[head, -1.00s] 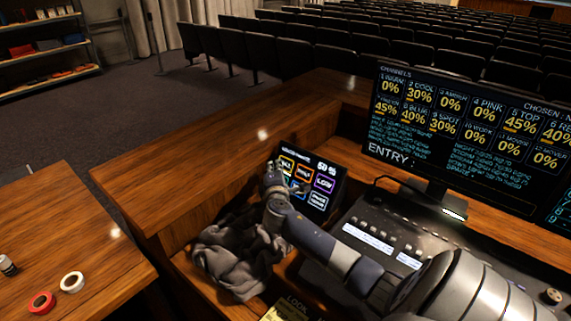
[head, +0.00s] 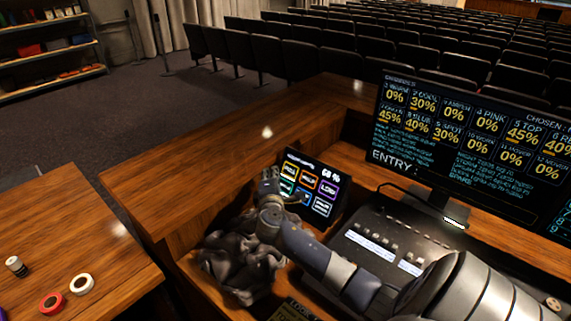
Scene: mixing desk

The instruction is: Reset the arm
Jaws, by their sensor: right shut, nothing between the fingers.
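My right arm comes in from the lower right of the head view. My right gripper (head: 269,181) is shut and empty, just in front of the left side of a small touch panel (head: 322,190). The panel stands tilted on the desk and shows several coloured buttons and a percent figure at its top right. I cannot tell whether the fingertips touch its screen. My left gripper is not in view.
A crumpled grey cloth (head: 240,265) lies below my right gripper. A control console (head: 385,238) and a large monitor (head: 470,140) stand to the right. Red tape (head: 52,303), white tape (head: 82,284) and a small bottle (head: 16,266) are on the left table (head: 60,225).

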